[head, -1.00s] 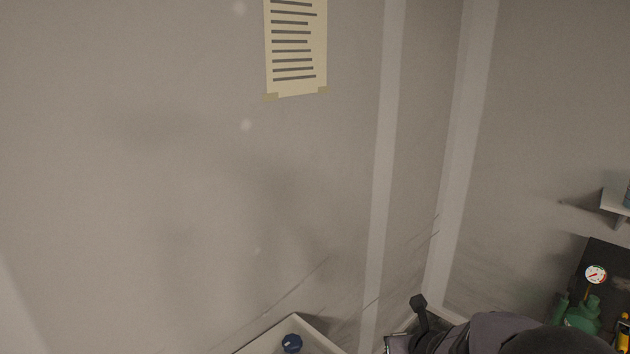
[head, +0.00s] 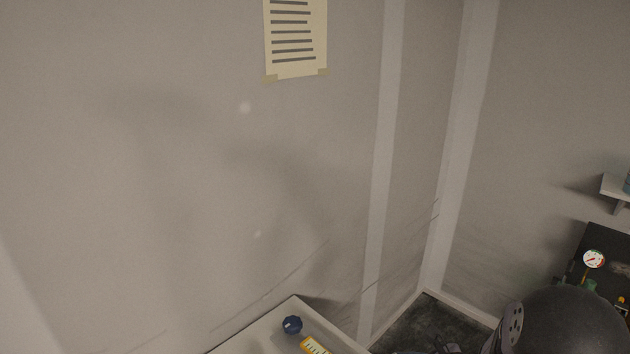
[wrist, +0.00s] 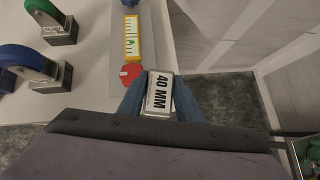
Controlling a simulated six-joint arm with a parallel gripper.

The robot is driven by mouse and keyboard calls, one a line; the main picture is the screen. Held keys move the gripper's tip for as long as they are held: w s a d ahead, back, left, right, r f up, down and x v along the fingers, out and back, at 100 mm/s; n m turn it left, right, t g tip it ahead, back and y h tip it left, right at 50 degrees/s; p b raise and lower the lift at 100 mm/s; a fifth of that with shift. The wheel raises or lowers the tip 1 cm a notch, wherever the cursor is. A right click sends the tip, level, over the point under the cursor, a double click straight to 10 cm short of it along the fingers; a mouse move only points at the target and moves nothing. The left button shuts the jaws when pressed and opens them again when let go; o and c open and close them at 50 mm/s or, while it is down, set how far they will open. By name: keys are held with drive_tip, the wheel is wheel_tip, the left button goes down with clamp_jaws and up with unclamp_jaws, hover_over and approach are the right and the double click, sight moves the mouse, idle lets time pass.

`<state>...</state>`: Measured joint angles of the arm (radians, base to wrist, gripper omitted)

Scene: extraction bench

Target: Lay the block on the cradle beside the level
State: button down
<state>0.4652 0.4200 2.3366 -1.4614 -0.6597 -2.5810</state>
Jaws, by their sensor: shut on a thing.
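A silvery block (wrist: 158,94) marked "40 MM" is between the blue fingers of my gripper (wrist: 158,86) in the wrist view. My gripper is shut on it. A yellow level (wrist: 132,38) lies on a grey strip on the pale bench, ahead and to the left of the block. The level also shows at the bottom of the head view (head: 315,346). A red knob (wrist: 131,74) sits at the near end of the level, close to my left finger. A blue knob (head: 292,324) is at its far end. I cannot make out the cradle for sure.
A blue curved piece (wrist: 48,61) and a green one (wrist: 42,12) on dark blocks stand at the left in the wrist view. The bench's right edge drops to a dark floor (wrist: 222,88). A gauge (head: 593,259) is at the far right in the head view.

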drive_tip(key=s+a+f+n+g+y, duration=0.2)
drive_tip(key=s+a+f+n, duration=0.1)
drive_tip(key=s, duration=0.3)
drive_tip(key=shift+a+f+n, duration=0.3)
drive_tip(key=shift+a+n, duration=0.15)
drive_tip(key=shift+n, duration=0.25)
drive_tip(key=shift+w, duration=0.1)
drive_tip(key=shift+m, duration=0.3)
drive_tip(key=w, duration=0.3)
drive_tip(key=w+a+r, duration=0.1)
drive_tip(key=w, duration=0.2)
drive_tip(key=w+a+b, duration=0.1)
drive_tip(key=w, duration=0.2)
drive_tip(key=shift+w+a+r, duration=0.1)
drive_tip(key=shift+a+r, duration=0.1)
drive_tip(key=shift+r, duration=0.2)
drive_tip(key=w+a+r+m, duration=0.1)
drive_tip(key=w+a+r, duration=0.55)
drive_tip(key=w, duration=0.35)
drive_tip(key=shift+t+h, duration=0.3)
drive_tip(key=shift+t, duration=0.1)
drive_tip(key=shift+w+a+f, duration=0.1)
drive_tip(key=shift+a+f, duration=0.05)
drive_tip(key=shift+f, duration=1.55)
drive_tip(key=shift+a+f, duration=0.15)
drive_tip(key=shift+f, duration=1.6)
drive_tip(key=shift+w+a+f, duration=0.1)
drive_tip(key=shift+a+f, duration=0.05)
drive_tip(key=shift+f, duration=1.55)
drive_tip(key=shift+s, duration=0.1)
